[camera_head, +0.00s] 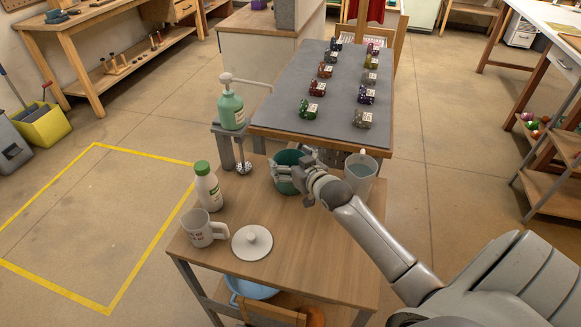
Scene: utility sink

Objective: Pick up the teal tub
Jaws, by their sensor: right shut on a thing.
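The teal tub (288,158) stands on the wooden table (290,265), near its back edge. My right gripper (284,172) reaches in from the right and is shut on the tub's near side. The gripper and wrist hide part of the tub's front and right side. Whether the tub touches the table cannot be told. My left gripper is not in view.
A translucent jug (361,172) stands close to the right of my wrist. A white bottle (208,187), a mug (198,230) and a white lid (252,242) sit on the left side. A green pump bottle (231,108) stands behind. The table's front right is clear.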

